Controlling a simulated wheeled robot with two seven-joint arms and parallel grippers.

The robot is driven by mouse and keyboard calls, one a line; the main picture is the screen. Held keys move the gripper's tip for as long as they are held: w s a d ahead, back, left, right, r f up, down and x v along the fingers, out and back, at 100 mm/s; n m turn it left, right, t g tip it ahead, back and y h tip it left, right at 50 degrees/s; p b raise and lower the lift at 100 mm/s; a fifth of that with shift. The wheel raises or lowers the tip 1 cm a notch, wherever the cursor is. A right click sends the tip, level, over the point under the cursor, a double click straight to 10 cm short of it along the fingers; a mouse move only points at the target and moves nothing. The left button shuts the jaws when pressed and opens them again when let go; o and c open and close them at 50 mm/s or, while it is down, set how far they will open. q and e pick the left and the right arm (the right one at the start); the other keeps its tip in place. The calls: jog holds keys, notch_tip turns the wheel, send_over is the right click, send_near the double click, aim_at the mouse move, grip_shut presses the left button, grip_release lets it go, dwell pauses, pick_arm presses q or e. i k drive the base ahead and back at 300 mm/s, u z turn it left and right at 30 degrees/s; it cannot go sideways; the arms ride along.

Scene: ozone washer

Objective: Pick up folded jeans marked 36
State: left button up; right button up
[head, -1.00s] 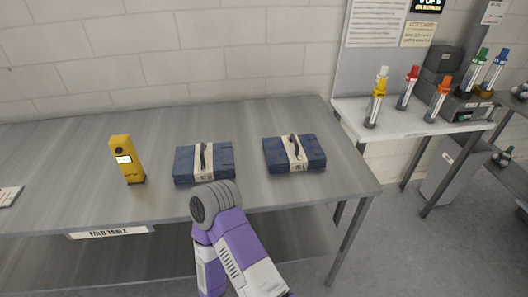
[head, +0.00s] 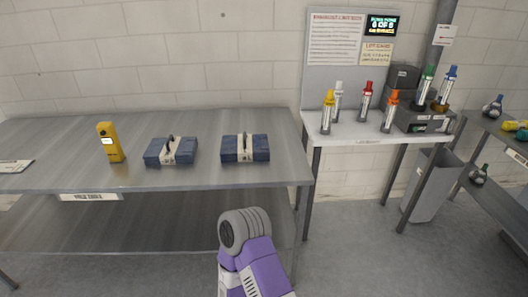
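Two folded blue jeans bundles lie on the grey metal fold table (head: 60,150) in the head view. The left bundle (head: 186,151) and the right bundle (head: 230,149) each have a pale band with a dark handle-like loop on top. The markings on their bands are too small to read. The bundles lie apart, with bare tabletop between them. Neither gripper is in view. Only a purple and grey link of my arm shows at the bottom middle, in front of the table and apart from the bundles.
A yellow handheld device (head: 110,143) stands left of the bundles. On the right, a white side table (head: 350,129) holds several coloured-cap bottles and dark boxes. A grey bin (head: 432,185) stands beneath. Open floor lies in front of the side table.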

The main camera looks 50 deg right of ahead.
aim_at(244, 147)
jog(key=z, duration=1.4)
